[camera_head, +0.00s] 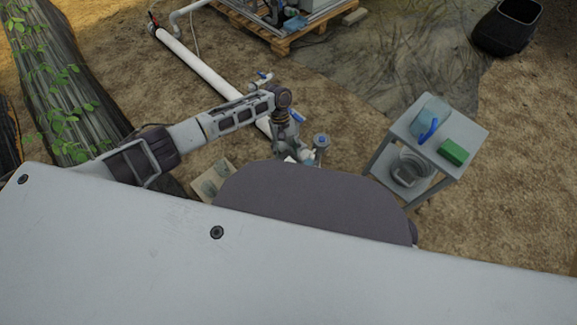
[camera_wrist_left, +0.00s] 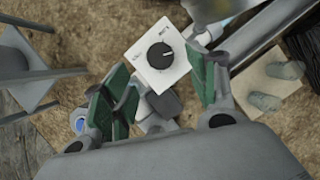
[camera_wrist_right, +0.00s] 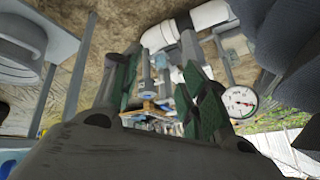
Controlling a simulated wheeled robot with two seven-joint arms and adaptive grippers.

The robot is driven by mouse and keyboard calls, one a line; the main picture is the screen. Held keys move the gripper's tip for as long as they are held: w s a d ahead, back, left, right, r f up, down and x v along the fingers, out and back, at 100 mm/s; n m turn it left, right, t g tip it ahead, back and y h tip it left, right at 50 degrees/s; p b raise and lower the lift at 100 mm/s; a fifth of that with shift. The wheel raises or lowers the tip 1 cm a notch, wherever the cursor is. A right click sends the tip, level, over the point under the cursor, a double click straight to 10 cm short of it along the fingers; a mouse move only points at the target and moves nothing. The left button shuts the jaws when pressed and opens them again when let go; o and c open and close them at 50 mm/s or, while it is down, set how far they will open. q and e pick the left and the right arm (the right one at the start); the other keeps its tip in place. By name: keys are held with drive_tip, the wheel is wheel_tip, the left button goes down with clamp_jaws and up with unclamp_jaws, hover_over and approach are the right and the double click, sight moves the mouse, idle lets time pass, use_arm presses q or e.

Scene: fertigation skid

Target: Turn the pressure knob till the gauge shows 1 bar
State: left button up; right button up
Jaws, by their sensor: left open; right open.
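The black pressure knob (camera_wrist_left: 160,55) sits on a square white plate with small markings in the left wrist view. A pale pointer line shows on the knob's face. My left gripper (camera_wrist_left: 162,88) is open, its green-padded fingers spread on either side below the plate, and nothing is held. The round white pressure gauge (camera_wrist_right: 240,101) shows at the right of the right wrist view. It has red on its dial, but the reading is too small to tell. My right gripper (camera_wrist_right: 162,88) is open and empty; the gauge lies outside its fingers. My own body hides the right gripper in the head view.
A grey side table (camera_head: 471,132) at the right holds a green sponge-like block (camera_head: 453,151) and a blue-handled item; a clear bowl sits on its lower shelf. A long white pipe (camera_head: 205,69) runs over bare soil. A pallet (camera_head: 283,42) stands at the back.

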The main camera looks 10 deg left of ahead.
sight(289, 167)
use_arm(q)
drive_tip(key=b+x, duration=0.1)
drive_tip(key=x, duration=0.3)
drive_tip(key=shift+b+x, duration=0.85)
drive_tip(key=shift+x, duration=0.65)
use_arm(e)
drive_tip(key=shift+t+y, duration=0.3)
drive_tip(key=shift+t, duration=0.2)
drive_tip(key=shift+w+a+f, duration=0.1)
drive_tip(key=shift+a+f, duration=0.15)
drive_tip(key=shift+f, duration=0.9)
drive_tip(key=shift+w+a+f, duration=0.1)
drive_tip(key=shift+a+f, duration=0.1)
drive_tip(key=shift+f, duration=0.95)
use_arm(q)
drive_tip(key=c, duration=1)
drive_tip(key=shift+d+r+p, duration=0.1)
drive_tip(key=shift+p, duration=0.25)
use_arm(e)
drive_tip(key=shift+s+d+r, duration=0.1)
drive_tip(key=shift+r, duration=0.2)
